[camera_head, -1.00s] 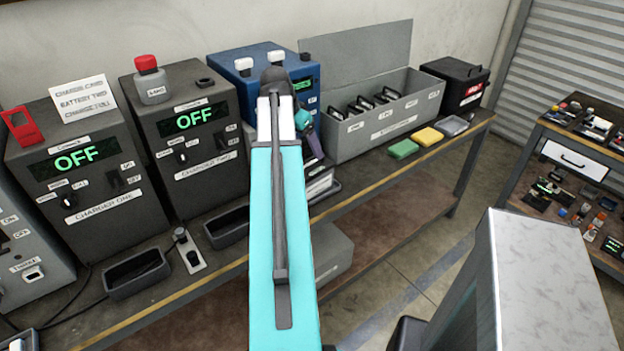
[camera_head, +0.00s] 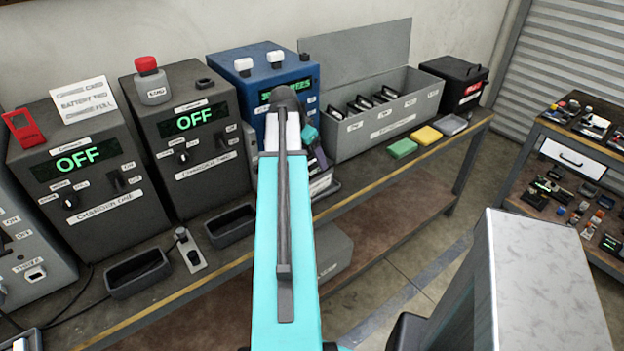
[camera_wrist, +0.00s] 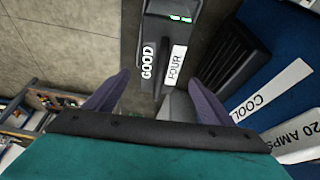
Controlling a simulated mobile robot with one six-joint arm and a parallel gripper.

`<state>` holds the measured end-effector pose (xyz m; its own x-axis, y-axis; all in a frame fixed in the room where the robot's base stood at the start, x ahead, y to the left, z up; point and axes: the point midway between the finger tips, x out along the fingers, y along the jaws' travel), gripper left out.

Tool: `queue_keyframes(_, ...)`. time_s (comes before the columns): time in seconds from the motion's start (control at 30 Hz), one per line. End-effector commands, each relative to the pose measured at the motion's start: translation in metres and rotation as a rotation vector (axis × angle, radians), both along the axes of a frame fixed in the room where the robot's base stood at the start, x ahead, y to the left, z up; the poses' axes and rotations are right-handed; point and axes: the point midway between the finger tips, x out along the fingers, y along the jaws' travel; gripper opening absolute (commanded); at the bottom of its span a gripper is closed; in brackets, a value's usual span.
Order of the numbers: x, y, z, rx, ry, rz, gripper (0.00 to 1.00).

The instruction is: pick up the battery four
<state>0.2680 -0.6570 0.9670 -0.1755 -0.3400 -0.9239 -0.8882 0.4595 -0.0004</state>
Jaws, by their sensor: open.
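The battery four (camera_wrist: 165,52) is a dark block in the wrist view, with white "GOOD" and "FOUR" labels and two green lights at its top end. My gripper (camera_wrist: 160,80) has two purple fingers spread wide, one on each side of the battery's lower end. No grip on it shows, and I cannot tell how far the fingers are from it in depth. In the head view, my turquoise arm hides most of my gripper (camera_head: 314,145) and the place in front of the blue machine (camera_head: 262,85).
In the wrist view, a black ribbed part (camera_wrist: 232,62) and the blue housing (camera_wrist: 300,35) stand close on the right. Charger one (camera_head: 85,165) and charger two (camera_head: 190,130) stand left on the bench. A grey open bin (camera_head: 390,115) stands to the right.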

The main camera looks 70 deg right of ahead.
Motion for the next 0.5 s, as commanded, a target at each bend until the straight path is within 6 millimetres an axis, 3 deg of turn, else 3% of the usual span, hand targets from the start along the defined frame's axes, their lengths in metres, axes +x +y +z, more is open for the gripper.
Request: queue_keyframes(0.5, -0.007, -0.008, -0.025, 0.001, 0.001, 0.001, 0.77)
